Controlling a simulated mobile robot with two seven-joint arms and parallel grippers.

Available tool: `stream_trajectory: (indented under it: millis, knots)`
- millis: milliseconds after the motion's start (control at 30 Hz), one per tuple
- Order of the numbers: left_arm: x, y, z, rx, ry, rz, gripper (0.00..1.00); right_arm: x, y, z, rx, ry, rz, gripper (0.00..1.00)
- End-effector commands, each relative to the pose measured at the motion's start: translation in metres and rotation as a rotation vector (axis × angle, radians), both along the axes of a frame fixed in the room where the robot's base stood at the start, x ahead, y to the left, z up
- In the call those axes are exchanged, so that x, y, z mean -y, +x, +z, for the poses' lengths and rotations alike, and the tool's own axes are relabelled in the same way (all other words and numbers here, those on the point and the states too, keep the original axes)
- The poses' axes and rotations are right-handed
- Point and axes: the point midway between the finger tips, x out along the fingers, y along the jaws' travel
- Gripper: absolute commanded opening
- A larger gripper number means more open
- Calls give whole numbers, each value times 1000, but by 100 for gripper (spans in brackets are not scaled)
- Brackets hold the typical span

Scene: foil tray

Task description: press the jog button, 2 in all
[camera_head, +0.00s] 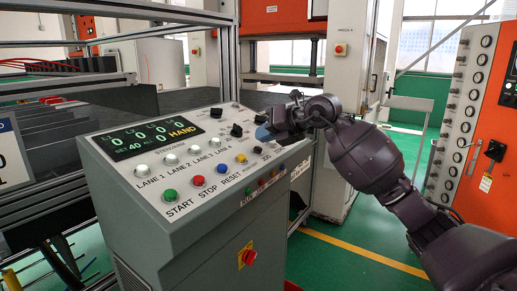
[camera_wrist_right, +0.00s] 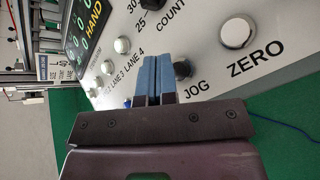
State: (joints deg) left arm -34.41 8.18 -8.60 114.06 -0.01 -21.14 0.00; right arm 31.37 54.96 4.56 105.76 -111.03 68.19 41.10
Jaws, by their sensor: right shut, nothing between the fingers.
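The jog button is the small dark button (camera_wrist_right: 183,69) above the word JOG in the right wrist view. In the head view the grey control console (camera_head: 190,215) stands in the middle, with the JOG label near its right edge. My right gripper (camera_head: 264,133) reaches in from the right over the console's right side. In the wrist view its blue fingertips (camera_wrist_right: 146,72) are shut together and empty, just left of the jog button. I cannot tell whether they touch the panel or button. My left gripper is not in view.
A display (camera_head: 152,133) shows zeros and HAND. White lane buttons, a green start button (camera_head: 170,195), a red stop button (camera_head: 198,181) and a blue reset button (camera_head: 223,168) line the panel. A white ZERO button (camera_wrist_right: 238,31) lies right of JOG. A metal frame post stands behind.

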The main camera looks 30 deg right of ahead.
Motion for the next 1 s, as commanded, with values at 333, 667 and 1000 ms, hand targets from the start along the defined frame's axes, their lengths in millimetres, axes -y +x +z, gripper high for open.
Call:
stream_trajectory:
  millis: [333,667,1000]
  knots:
    - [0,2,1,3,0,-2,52,0,0,0,0,0,0,0]
    - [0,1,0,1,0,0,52,0,0,0,0,0,0,0]
    - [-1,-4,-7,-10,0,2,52,-1,2,-7,-1,-1,0,0]
